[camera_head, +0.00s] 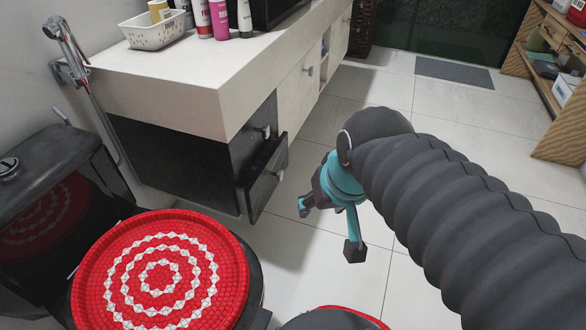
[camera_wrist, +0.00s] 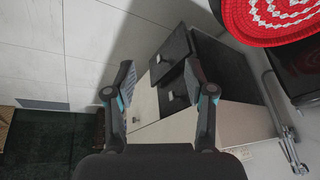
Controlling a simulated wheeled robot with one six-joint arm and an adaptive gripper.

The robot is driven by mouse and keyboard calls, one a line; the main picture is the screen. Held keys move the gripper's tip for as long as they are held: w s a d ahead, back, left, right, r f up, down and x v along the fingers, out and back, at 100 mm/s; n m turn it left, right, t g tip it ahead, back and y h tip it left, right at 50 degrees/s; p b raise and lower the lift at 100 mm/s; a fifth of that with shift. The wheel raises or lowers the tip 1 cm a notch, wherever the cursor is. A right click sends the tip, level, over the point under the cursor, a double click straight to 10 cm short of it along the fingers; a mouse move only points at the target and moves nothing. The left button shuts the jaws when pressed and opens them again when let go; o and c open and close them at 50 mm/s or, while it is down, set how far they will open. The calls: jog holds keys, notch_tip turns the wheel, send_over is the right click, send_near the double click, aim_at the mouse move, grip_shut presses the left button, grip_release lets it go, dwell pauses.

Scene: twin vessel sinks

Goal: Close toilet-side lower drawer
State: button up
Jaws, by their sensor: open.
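The lower drawer (camera_head: 266,178) at the toilet end of the vanity has a dark front and stands pulled out, with a gap behind its front. Its small handle (camera_head: 280,175) faces the aisle. In the wrist view the drawer front (camera_wrist: 172,52) shows beyond and between my fingers. My gripper (camera_head: 329,228) is open and empty, to the right of the drawer front in the head view and apart from it. The upper drawer (camera_head: 264,130) above it looks shut; its handle also shows in the wrist view (camera_wrist: 170,95).
The toilet with a round red and white lid cover (camera_head: 160,270) stands left of the drawer. The white countertop (camera_head: 190,75) overhangs the drawers and holds a basket (camera_head: 155,30) and bottles. The tiled floor (camera_head: 345,110) in the aisle is clear. A wooden shelf (camera_head: 562,125) stands far right.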

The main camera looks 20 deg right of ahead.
jog(key=w+a+f+m+g+y+b, duration=0.35)
jog(key=w+f+m+y, duration=0.2)
jog(key=w+f, duration=0.3)
jog(key=m+t+y+b, duration=0.4)
jog(key=m+t+y, duration=0.5)
jog(key=m, duration=1)
send_near(282, 175)
jog(key=shift+h, duration=0.25)
jog(key=x, duration=1)
jog(key=shift+a+r+b, duration=0.4)
jog(key=shift+a, duration=0.1)
grip_shut()
